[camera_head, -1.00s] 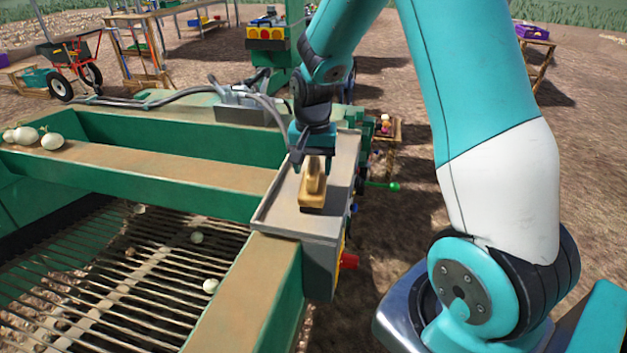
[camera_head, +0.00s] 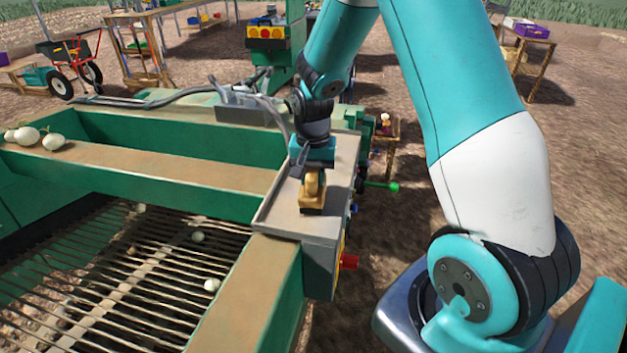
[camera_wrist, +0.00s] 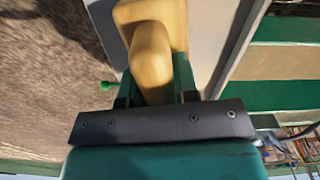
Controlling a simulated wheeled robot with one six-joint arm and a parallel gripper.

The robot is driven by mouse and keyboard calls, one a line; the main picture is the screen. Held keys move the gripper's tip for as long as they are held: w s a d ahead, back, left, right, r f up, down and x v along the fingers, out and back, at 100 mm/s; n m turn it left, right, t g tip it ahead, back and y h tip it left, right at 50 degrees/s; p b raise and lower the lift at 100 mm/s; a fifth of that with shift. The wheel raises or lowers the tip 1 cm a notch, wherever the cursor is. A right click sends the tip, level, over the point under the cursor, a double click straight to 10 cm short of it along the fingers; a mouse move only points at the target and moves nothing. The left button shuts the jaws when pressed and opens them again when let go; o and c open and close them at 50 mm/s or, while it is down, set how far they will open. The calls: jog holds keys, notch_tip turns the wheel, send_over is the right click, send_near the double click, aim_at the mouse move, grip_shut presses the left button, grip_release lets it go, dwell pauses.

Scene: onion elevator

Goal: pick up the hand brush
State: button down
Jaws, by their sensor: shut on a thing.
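The hand brush (camera_head: 312,198), with a tan wooden body and handle, is on the grey metal tray (camera_head: 272,213) at the near right end of the green machine. My gripper (camera_head: 313,172) is above it, pointing down, with its fingers around the brush's handle. In the wrist view the handle of the brush (camera_wrist: 152,58) runs in between the fingers of my gripper (camera_wrist: 156,97), which is shut on it. The bristles are hidden, and I cannot tell whether the brush touches the tray.
A green frame with a slatted conveyor (camera_head: 130,270) carrying a few onions lies to the left. More onions (camera_head: 40,138) sit on the left beam. A red button (camera_head: 349,262) and a green-knobbed lever (camera_head: 393,185) stick out on the right. A grey hose (camera_head: 190,93) runs behind.

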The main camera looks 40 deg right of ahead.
notch_tip(320, 180, up, 20)
jog(key=b, duration=0.4)
